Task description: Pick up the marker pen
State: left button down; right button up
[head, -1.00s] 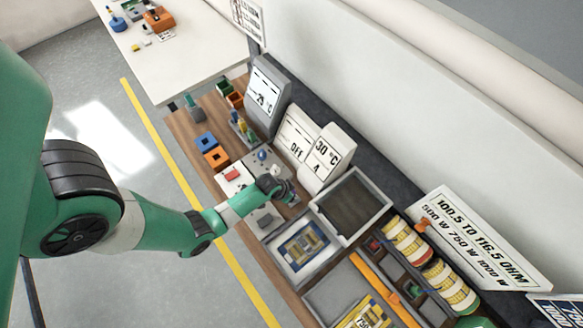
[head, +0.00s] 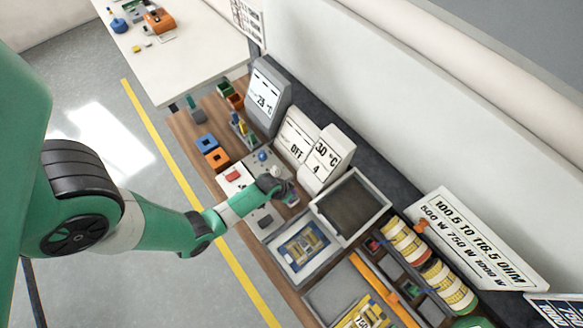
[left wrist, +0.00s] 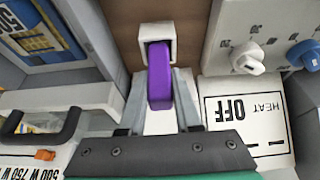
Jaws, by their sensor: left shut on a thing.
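The marker pen (left wrist: 160,75) is purple and shows between my fingers in the left wrist view. My left gripper (left wrist: 160,88) is shut on it. The pen's far end is at the mouth of a small white square holder (left wrist: 145,32); I cannot tell how deep it sits in it. In the head view my left gripper (head: 291,197) is at the bench, between the grey control panel and the dark-topped framed box, and the pen is too small to make out there. My right gripper is not in view.
A white HEAT OFF panel (left wrist: 245,115) and control knobs (left wrist: 248,58) are close on the right in the wrist view. A black handle (left wrist: 45,130) is at the left. In the head view a dark-topped framed box (head: 350,205) and a tray with a blue-yellow card (head: 300,245) stand beside the gripper.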

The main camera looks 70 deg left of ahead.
pick_arm(q)
notch_tip(320, 180, up, 9)
jog(key=p, duration=0.8)
jog(key=shift+r, duration=0.1)
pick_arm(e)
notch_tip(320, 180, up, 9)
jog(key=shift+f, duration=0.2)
pick_arm(q)
jog(key=c, duration=1.1)
grip_release()
grip_shut()
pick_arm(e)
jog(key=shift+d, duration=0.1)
